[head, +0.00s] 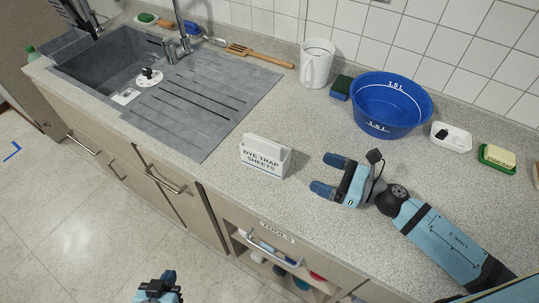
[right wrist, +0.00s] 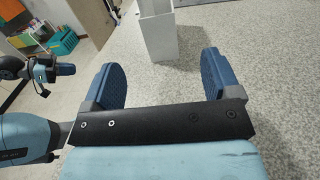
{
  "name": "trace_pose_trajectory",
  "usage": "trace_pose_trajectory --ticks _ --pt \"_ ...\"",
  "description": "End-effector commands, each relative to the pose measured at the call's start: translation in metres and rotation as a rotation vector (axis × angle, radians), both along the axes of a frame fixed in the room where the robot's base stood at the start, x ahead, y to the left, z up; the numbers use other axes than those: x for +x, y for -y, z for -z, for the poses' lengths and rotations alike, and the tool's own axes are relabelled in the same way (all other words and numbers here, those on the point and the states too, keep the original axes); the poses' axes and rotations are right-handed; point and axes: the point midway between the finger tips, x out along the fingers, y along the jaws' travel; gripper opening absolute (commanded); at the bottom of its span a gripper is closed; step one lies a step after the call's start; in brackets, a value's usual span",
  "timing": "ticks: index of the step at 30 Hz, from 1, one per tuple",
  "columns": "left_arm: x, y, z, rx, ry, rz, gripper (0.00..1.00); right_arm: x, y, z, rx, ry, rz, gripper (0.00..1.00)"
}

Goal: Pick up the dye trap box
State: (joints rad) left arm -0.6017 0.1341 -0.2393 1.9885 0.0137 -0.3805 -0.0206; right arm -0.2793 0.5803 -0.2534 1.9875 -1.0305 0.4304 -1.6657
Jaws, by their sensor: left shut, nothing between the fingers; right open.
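The dye trap box (head: 262,168) is a small white open-topped box with "DYE TRAP SHEETS" on its front and pale sheets standing in it. It stands upright on the speckled counter near the front edge. My right gripper (head: 328,174) is open and low over the counter to the right of the box, fingers pointing at it. In the right wrist view the box (right wrist: 160,40) is just ahead of the open fingers (right wrist: 162,68), apart from them. My left gripper (head: 158,287) is shut and empty at the bottom of the head view, in front of the cabinets.
A blue basin (head: 390,105), white mug (head: 316,64), sponge (head: 340,87), white dish (head: 451,138) and green soap dish (head: 497,158) stand behind. The sink drainboard (head: 205,105) lies left of the box. Counter around the box is clear. A tools drawer (head: 276,238) is below.

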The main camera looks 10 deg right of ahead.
Motion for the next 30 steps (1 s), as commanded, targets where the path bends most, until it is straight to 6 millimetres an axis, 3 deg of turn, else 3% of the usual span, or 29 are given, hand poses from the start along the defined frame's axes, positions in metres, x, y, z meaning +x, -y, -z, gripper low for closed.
trace_pose_trajectory --ticks 3,12,20,30 --pt "-0.006 -0.001 0.001 0.004 -0.009 0.002 0.0 0.007 -0.009 0.001 0.002 0.001 -0.001 0.83" --pt "-0.007 -0.003 -0.021 0.004 -0.004 0.0 0.0 0.045 -0.052 -0.002 0.004 0.001 0.001 0.83" --pt "-0.003 -0.004 -0.027 0.006 0.003 -0.001 0.0 0.059 -0.068 0.001 0.003 -0.002 0.001 0.83" --pt "-0.005 -0.005 -0.039 0.008 -0.007 -0.001 0.0 0.088 -0.102 0.003 0.003 0.0 0.001 0.83"
